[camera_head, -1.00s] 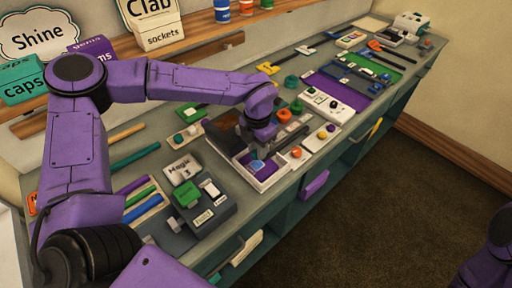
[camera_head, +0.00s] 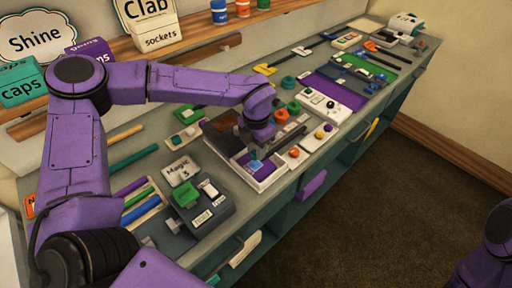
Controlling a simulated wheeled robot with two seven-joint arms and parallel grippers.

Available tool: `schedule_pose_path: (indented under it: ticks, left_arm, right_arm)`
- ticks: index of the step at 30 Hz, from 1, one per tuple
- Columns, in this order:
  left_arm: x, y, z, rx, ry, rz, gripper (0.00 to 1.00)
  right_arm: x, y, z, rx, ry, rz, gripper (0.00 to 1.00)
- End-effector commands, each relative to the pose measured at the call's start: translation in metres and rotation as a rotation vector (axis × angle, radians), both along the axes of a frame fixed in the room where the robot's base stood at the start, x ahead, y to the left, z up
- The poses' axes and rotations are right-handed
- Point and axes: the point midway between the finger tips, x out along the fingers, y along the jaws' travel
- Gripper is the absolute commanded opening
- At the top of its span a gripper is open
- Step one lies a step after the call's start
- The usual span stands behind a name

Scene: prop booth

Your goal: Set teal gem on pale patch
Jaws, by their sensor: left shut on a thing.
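My left gripper (camera_head: 255,149) points down over a shallow white tray (camera_head: 281,174) with a purple inside, near the front edge of the bench. It is shut on a small teal gem (camera_head: 254,154), which is mostly hidden by the fingers. A pale blue patch (camera_head: 257,166) lies in the tray just below the gripper. I cannot tell whether the gem touches the patch. My right gripper is out of view; only part of that arm shows at the lower right.
A white piece with orange and yellow knobs (camera_head: 294,152) is close on the right. A purple mat (camera_head: 334,89) lies farther along the crowded bench.

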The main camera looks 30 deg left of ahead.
Motion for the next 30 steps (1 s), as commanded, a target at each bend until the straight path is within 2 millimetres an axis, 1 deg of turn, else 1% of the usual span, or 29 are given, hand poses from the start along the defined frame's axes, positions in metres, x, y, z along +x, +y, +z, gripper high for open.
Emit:
schedule_pose_path:
  ticks: [10, 21, 30]
  left_arm:
    - [-0.003, 0.0, 0.004, 0.0, -0.001, -0.001, 0.13]
    - [-0.003, 0.0, 0.002, 0.0, -0.001, 0.0, 0.13]
    - [-0.003, 0.0, -0.008, 0.0, -0.001, -0.001, 0.13]
  right_arm:
    - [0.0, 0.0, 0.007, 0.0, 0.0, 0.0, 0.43]
    - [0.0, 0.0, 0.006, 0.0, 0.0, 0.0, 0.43]
    - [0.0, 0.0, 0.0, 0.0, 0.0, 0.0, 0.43]
